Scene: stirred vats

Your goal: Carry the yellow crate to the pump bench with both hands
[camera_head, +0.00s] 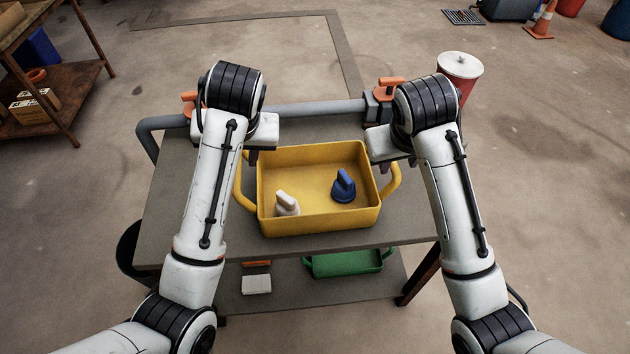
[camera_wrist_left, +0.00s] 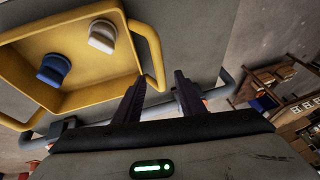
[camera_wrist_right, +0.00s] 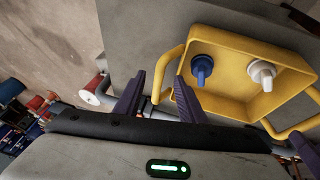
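The yellow crate (camera_head: 318,226) sits level on a grey bench top, with a looped handle at each side. It holds a white knobbed piece (camera_head: 287,204) and a blue one (camera_head: 343,186). My left gripper (camera_wrist_left: 157,95) is open. In its wrist view, one crate handle (camera_wrist_left: 151,45) runs into the gap between the fingers. My right gripper (camera_wrist_right: 158,97) is open too, with the other handle (camera_wrist_right: 165,70) showing between its fingers. In the head view both grippers are mostly hidden under my wrists, near the crate's far corners. I cannot tell whether the fingers touch the handles.
The grey bench (camera_head: 170,213) has a grey pipe (camera_head: 320,108) with orange-handled valves along its far edge. A lower shelf holds a green tray (camera_head: 347,263) and a white block (camera_head: 257,284). A red canister with a white lid (camera_head: 460,66) stands behind right. Open floor lies right; shelving (camera_head: 60,88) stands far left.

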